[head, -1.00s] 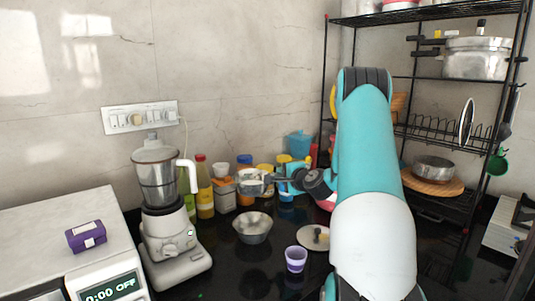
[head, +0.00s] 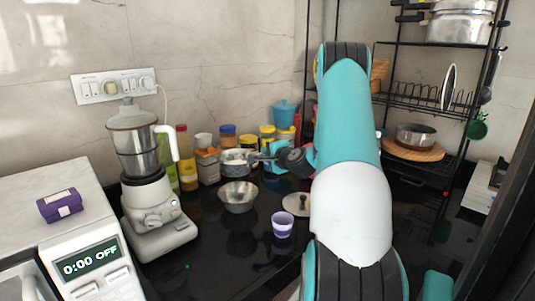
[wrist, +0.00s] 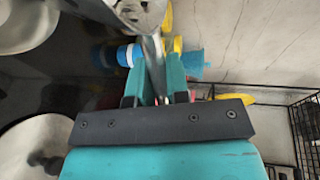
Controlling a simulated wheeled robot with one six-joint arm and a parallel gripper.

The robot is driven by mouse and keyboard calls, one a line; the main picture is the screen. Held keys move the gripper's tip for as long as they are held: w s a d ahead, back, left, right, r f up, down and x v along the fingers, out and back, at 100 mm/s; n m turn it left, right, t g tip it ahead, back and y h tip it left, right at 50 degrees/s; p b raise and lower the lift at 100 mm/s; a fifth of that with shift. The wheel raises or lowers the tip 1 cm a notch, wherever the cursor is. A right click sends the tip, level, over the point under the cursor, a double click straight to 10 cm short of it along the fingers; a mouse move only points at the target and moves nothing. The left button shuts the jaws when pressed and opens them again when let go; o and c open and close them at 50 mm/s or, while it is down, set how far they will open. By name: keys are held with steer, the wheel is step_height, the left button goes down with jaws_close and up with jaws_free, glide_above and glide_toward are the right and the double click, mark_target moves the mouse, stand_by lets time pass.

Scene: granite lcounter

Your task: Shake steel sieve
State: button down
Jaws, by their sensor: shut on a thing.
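The steel sieve (head: 235,157) is held level above the steel bowl (head: 238,197), with a gap between them in the head view. My gripper (head: 268,157) is shut on the sieve's handle, on the right side of it. In the wrist view the handle (wrist: 155,62) runs up between the two fingers (wrist: 158,88). Part of the sieve's head (wrist: 136,10) shows at the top edge there, cut off by the frame. The bowl (wrist: 25,22) also shows at its upper left. What is in the sieve cannot be seen.
A mixer grinder (head: 146,200) stands left of the bowl. Bottles and jars (head: 188,158) line the wall behind. A purple cup (head: 282,224) and a round lid (head: 297,204) lie in front and right. A black wire rack (head: 420,105) stands at right.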

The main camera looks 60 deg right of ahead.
steer(key=shift+f+b, duration=0.45)
steer(key=shift+f, duration=0.45)
steer(key=shift+d, duration=0.1)
steer(key=shift+d+b, duration=0.65)
steer(key=shift+d, duration=0.25)
stand_by(1.1)
stand_by(0.4)
